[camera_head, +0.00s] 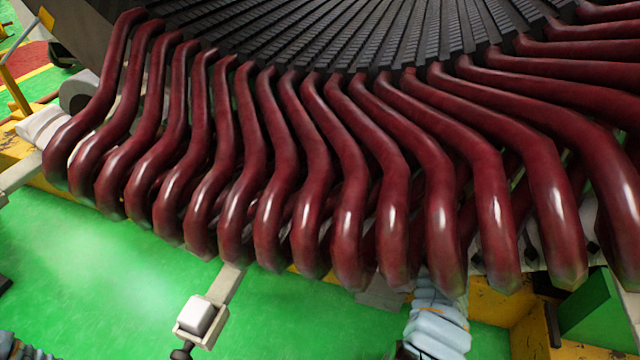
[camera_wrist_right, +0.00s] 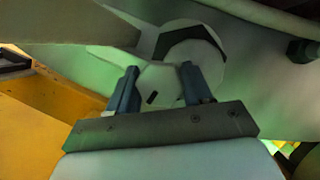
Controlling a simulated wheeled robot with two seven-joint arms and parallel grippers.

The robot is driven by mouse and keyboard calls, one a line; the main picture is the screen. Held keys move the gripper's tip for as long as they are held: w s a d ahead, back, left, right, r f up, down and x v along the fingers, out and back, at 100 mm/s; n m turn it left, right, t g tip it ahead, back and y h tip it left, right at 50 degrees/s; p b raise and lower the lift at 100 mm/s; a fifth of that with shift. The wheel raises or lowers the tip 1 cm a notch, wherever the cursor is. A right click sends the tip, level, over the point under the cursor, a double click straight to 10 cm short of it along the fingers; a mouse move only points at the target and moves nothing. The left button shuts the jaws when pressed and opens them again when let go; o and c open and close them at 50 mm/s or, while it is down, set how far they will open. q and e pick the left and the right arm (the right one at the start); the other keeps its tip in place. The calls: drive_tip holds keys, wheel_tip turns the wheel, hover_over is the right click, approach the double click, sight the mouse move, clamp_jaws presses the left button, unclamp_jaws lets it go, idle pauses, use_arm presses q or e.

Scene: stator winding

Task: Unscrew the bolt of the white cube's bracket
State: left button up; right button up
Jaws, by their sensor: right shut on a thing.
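The white cube (camera_head: 196,316) sits on a grey bracket strip (camera_head: 226,284) that comes out from under the red coils at the lower left of the head view. In the right wrist view a pale bolt head (camera_wrist_right: 160,90) with a small dark slot lies between the two blue-grey fingers of my right gripper (camera_wrist_right: 157,80). The gripper is shut on it. In the head view my right arm goes up behind the coils, and its gripper is hidden there. I cannot tell from the head view how the bolt joins the cube's bracket. My left gripper is not in view.
A row of thick red coils (camera_head: 345,190) hangs from the dark stator core (camera_head: 350,35) and crowds the space around my right arm. In the wrist view a pale round part (camera_wrist_right: 195,50) lies just behind the bolt. The green floor (camera_head: 100,265) is open at lower left.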

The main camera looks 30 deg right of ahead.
drive_tip(key=shift+a+y, duration=0.1)
drive_tip(key=shift+y, duration=0.2)
drive_tip(key=o, duration=1)
drive_tip(key=v, duration=1.3)
drive_tip(key=shift+s+a+f, duration=0.2)
drive_tip(key=shift+s+f, duration=0.05)
drive_tip(key=shift+s, duration=0.05)
